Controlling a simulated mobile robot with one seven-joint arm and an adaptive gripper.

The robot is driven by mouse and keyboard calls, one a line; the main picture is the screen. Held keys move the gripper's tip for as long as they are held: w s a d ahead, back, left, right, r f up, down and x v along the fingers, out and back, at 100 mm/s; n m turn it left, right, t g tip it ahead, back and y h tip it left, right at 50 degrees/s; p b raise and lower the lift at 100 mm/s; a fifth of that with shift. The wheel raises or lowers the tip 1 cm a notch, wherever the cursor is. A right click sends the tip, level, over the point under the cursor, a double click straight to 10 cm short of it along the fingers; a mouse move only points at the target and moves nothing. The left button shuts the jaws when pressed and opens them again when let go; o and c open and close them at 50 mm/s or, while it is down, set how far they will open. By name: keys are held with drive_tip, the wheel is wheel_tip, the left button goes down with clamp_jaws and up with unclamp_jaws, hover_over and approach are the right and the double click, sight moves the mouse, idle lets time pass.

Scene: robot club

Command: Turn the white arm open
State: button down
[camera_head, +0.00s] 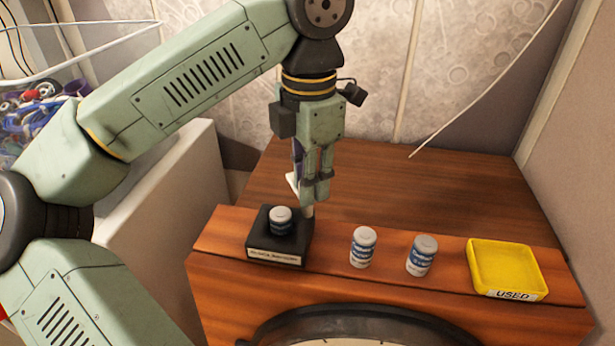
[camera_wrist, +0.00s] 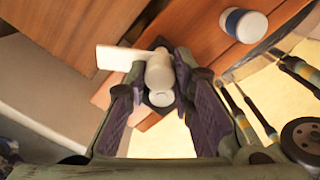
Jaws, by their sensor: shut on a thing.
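The white arm (camera_head: 292,183) shows beside my gripper's fingers in the head view, at the back right of a black battery stand (camera_head: 263,246). In the wrist view the white arm (camera_wrist: 118,59) is a flat bar joined to a rounded hub. My gripper (camera_head: 316,192) points down over the stand's back right corner, with its fingers shut on the white arm. In the wrist view the fingers of my gripper (camera_wrist: 160,90) lie on both sides of the hub; the exact contact is hard to see.
Two more batteries, a middle one (camera_head: 363,247) and a right one (camera_head: 422,256), stand on the wooden ledge. A yellow tray (camera_head: 479,277) labelled USED is at the right. A round clock (camera_head: 300,318) is in front, below the ledge. The brown surface behind is clear.

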drive_tip(key=c, duration=1.4)
unclamp_jaws()
drive_tip(key=shift+o, duration=0.2)
wheel_tip(320, 180, up, 8)
drive_tip(key=shift+s+d+f, duration=0.1)
drive_tip(key=shift+f, duration=0.15)
drive_tip(key=shift+s, duration=0.1)
